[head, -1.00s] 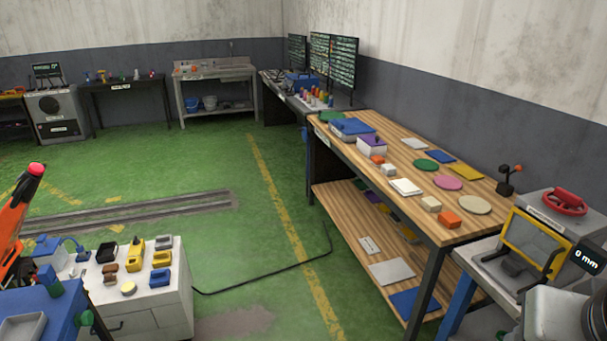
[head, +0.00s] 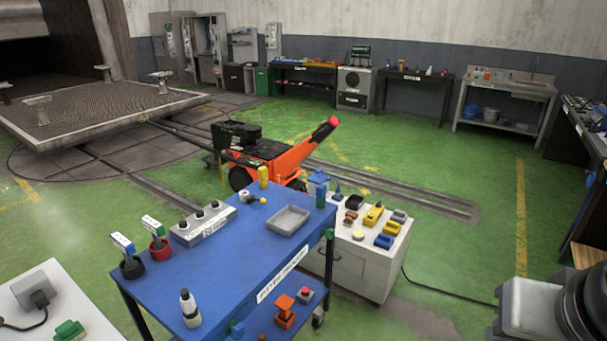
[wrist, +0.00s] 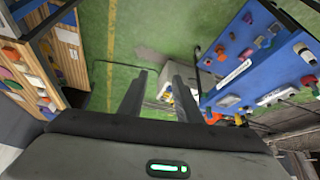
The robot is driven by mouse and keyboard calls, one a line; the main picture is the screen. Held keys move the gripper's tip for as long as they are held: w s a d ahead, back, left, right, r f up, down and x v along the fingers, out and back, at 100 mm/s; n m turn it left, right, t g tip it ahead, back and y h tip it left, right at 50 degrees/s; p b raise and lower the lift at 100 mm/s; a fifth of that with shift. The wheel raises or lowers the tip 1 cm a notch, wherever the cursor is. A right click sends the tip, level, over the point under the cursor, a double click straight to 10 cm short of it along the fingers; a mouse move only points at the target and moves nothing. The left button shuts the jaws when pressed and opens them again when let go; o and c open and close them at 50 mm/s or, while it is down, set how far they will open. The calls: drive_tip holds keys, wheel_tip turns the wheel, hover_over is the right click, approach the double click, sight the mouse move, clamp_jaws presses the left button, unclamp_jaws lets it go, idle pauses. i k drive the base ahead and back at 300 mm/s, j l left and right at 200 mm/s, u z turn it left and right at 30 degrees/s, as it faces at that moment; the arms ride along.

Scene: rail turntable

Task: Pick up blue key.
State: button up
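No object can be told for certain as the blue key. A blue-and-white tagged item (head: 122,243) stands tilted in a black round holder (head: 133,267) on the blue cart (head: 237,257) in the head view. A similar green-tagged item (head: 152,225) stands in a red holder beside it. My gripper (wrist: 161,74) shows in the wrist view with two dark fingers apart and nothing between them, above the green floor. The blue cart also shows at the right of the wrist view (wrist: 240,62), clear of the fingers. Small items there are too small to identify.
The cart also carries a grey switch box (head: 203,223), a grey tray (head: 288,220) and a white bottle (head: 190,309). A white cabinet (head: 350,262) stands behind it, and an orange machine (head: 270,158) beyond. Green floor (head: 455,260) is open at right.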

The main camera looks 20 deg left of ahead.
sight(127, 248)
drive_tip(key=u, duration=1.8)
drive_tip(key=i+l+u, duration=0.2)
drive_tip(key=i+u, duration=0.2)
drive_tip(key=i+l, duration=0.5)
drive_tip(key=i, duration=0.2)
